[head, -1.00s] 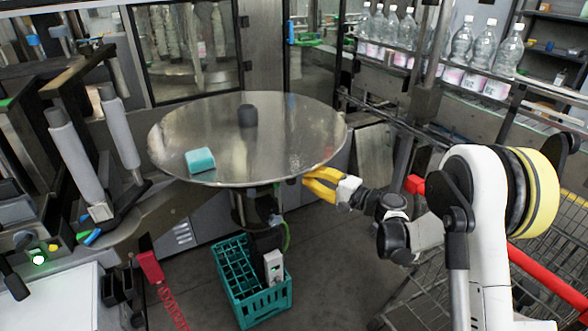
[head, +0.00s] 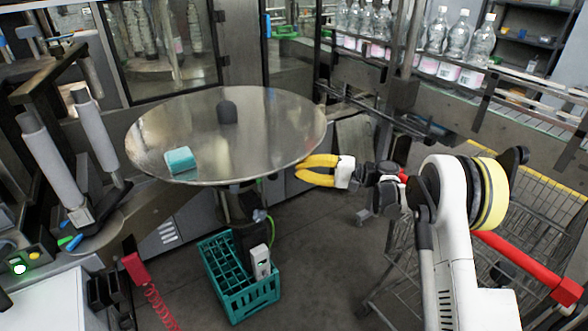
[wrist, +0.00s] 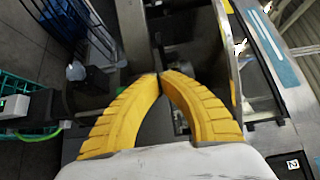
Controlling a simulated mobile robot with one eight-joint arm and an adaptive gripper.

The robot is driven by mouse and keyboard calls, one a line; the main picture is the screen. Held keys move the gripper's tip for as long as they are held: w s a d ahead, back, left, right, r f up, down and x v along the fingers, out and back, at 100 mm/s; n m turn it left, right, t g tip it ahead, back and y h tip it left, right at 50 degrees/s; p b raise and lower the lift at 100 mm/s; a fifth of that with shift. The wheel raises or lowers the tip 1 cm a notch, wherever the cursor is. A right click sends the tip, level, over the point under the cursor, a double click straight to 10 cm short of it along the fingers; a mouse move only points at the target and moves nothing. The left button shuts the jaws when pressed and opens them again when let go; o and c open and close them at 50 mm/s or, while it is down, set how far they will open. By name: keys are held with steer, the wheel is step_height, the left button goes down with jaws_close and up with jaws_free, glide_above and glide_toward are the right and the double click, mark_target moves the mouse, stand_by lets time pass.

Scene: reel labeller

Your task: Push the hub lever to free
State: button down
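My gripper (head: 299,171) has yellow fingers and is at the right edge of the round metal table (head: 260,140), by its rim. In the wrist view my gripper (wrist: 160,75) has its fingertips together with nothing visible between them. I cannot clearly make out the hub lever. Below the table, a dark column (head: 236,205) carries fittings. The wrist view shows a grey knob (wrist: 75,71) on a dark arm to the left, apart from the fingers; I cannot tell whether it is the lever.
A teal block (head: 180,160) lies on the table. A wire cart with a red handle (head: 530,264) is at right. Bottles (head: 437,32) line a conveyor behind. Floor between crate and cart is open.

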steer(key=a+b, duration=0.2)
steer(key=a, duration=0.6)
steer(key=shift+w, duration=0.3)
steer(key=s+a+t, duration=0.1)
steer(key=s+a+m+t, duration=0.1)
steer(key=s+a, duration=0.1)
steer(key=shift+s+a+m+t, duration=0.2)
steer(key=shift+s+m+t, duration=0.1)
steer(key=shift+s+a, duration=0.1)
steer(key=shift+a, duration=0.15)
